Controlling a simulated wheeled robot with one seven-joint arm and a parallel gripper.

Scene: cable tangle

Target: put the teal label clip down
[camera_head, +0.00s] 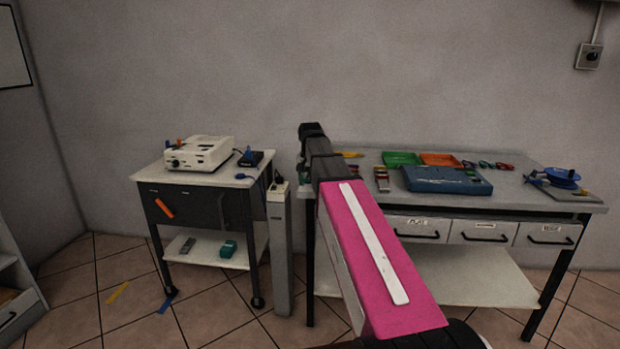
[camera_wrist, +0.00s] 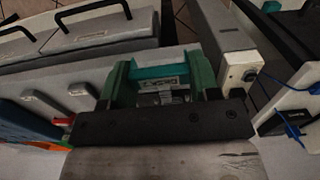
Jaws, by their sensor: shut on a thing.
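The teal label clip (camera_wrist: 160,72) is between the two green fingers of my gripper (camera_wrist: 160,84) in the wrist view. My gripper is shut on it. A small pale printed patch shows just below its teal bar. The clip is over the grey workbench top near its left end, and I cannot tell whether it touches the surface.
The workbench (camera_head: 520,186) carries a blue case (camera_head: 445,180), green (camera_head: 402,158) and orange trays (camera_head: 440,159), and a blue reel (camera_head: 562,176). Small grey pieces (camera_wrist: 42,106) lie beside my gripper. A grey post (camera_head: 279,240) with a socket and a cart (camera_head: 205,179) stand left.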

